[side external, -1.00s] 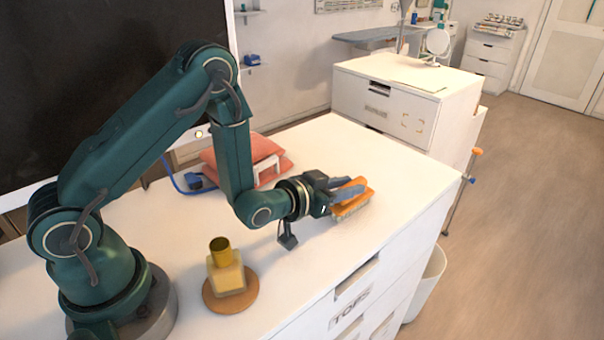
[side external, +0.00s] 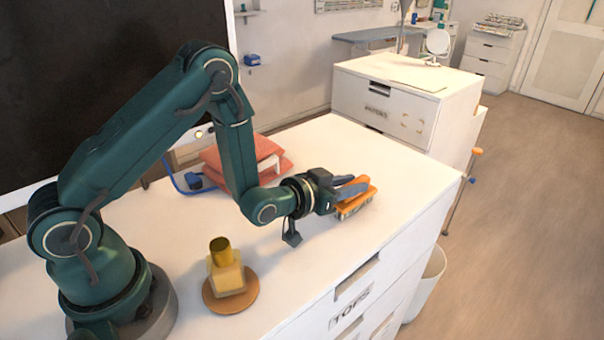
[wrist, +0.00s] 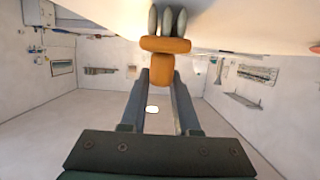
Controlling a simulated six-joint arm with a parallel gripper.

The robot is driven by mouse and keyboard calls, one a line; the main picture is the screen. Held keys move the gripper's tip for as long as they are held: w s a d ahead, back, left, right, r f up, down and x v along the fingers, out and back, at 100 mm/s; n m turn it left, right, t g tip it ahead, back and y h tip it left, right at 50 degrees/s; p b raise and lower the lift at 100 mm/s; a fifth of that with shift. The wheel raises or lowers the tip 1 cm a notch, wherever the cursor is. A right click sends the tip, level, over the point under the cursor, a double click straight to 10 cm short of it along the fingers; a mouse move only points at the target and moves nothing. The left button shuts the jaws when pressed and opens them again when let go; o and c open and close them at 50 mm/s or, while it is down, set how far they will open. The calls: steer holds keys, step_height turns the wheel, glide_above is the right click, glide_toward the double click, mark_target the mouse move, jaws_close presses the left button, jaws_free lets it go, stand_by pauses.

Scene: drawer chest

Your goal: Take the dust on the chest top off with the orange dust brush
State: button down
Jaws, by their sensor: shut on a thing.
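My gripper (side external: 354,187) is shut on the orange dust brush (side external: 362,196) over the right part of the white chest top (side external: 400,170). The brush is held low, with its bristles facing down at the top; I cannot tell whether they touch it. In the wrist view, the brush's orange body (wrist: 165,45) lies beyond the fingertips, with grey bristles against the pale surface. I cannot make out any dust on the chest top.
A bottle with a gold cap (side external: 224,270) stands on a round wooden coaster (side external: 248,300) at the front. Folded red cloth (side external: 225,165) lies behind my arm. A dark screen (side external: 100,80) stands at the left. The chest's right edge is clear.

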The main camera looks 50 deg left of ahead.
steer(key=shift+w, duration=0.45)
steer(key=shift+w+r, duration=0.1)
steer(key=shift+r, duration=3.95)
